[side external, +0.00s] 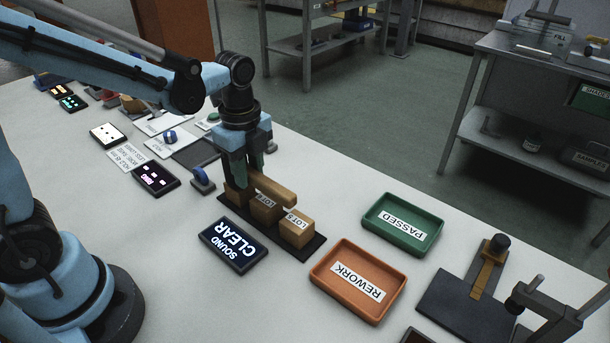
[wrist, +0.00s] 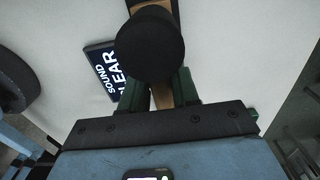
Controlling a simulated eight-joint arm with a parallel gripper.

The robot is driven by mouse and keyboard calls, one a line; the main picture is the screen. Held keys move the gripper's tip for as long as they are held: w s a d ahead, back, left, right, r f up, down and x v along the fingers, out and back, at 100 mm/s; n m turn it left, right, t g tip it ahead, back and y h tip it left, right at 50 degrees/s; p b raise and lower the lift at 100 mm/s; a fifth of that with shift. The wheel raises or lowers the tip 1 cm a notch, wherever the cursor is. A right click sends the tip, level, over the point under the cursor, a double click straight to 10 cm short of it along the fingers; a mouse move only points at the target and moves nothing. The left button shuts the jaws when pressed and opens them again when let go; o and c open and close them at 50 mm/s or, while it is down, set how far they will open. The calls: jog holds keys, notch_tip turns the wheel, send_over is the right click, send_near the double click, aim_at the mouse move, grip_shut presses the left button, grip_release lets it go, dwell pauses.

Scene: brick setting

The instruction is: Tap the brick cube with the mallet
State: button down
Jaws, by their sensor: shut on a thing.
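My gripper (side external: 250,165) is shut on the mallet, low over a dark tray (side external: 312,247). In the wrist view, the mallet's round black head (wrist: 150,45) lies in front of the fingers, and its tan handle (wrist: 162,95) shows between them. In the side view, a tan bar (side external: 277,190), apparently the handle, reaches right above the tray. The tray holds brick-coloured cubes: a right one (side external: 296,232), a middle one (side external: 264,209) and a left one (side external: 236,197), partly hidden by the gripper. I cannot tell whether the mallet touches a cube.
A dark display (side external: 234,243) reading "SOUND CLEAR" lies in front of the cube tray. A dark fixture (side external: 450,305) is at far right. Cards and small devices lie behind left.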

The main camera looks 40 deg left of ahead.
jog(key=shift+f, duration=0.35)
jog(key=shift+r, duration=3.5)
